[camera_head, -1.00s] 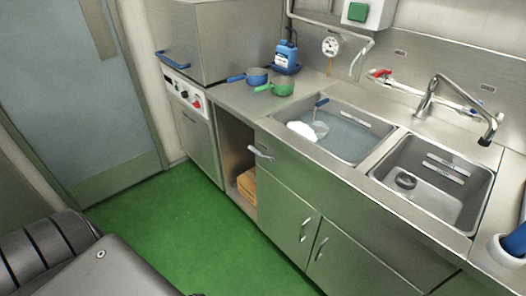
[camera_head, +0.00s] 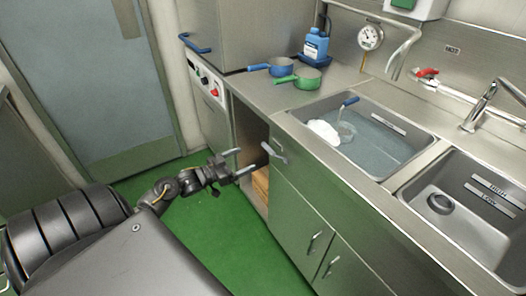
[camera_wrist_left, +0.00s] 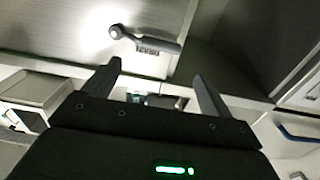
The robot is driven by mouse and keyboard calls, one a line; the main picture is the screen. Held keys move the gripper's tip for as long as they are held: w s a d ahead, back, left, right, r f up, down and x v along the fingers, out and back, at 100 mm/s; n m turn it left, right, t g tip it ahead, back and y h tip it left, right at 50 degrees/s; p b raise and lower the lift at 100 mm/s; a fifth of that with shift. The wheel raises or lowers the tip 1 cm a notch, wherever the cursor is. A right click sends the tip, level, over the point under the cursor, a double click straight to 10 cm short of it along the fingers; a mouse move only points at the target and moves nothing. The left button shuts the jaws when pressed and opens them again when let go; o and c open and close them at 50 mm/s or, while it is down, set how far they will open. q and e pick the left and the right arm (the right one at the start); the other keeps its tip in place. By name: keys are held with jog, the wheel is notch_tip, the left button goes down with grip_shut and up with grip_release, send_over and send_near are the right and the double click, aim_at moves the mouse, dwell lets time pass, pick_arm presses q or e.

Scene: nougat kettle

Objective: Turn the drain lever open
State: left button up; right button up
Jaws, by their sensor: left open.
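The drain lever (camera_head: 273,150) is a grey handle on the upper front of the sink cabinet, below the left basin. In the left wrist view the lever (camera_wrist_left: 148,42) lies ahead of the fingertips, with a round pivot at its left end and a small label beside it. My left gripper (camera_head: 243,161) is open and empty, a little left of the lever and apart from it. Its two fingers (camera_wrist_left: 156,75) also show spread in the left wrist view. My right gripper is not in view.
The left basin (camera_head: 400,165) holds water, a white item and a blue-handled tool; the right basin (camera_head: 470,235) looks empty. An open bay (camera_head: 250,135) with a box lies left of the lever. Blue (camera_head: 280,66) and green (camera_head: 306,80) pans stand on the counter. Green floor (camera_head: 200,235) is clear.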

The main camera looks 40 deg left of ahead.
aim_at(266, 149)
pick_arm(q)
jog(key=x, duration=0.9)
jog(key=shift+w, duration=0.25)
jog(key=shift+d, duration=0.1)
jog(key=c, duration=1.4)
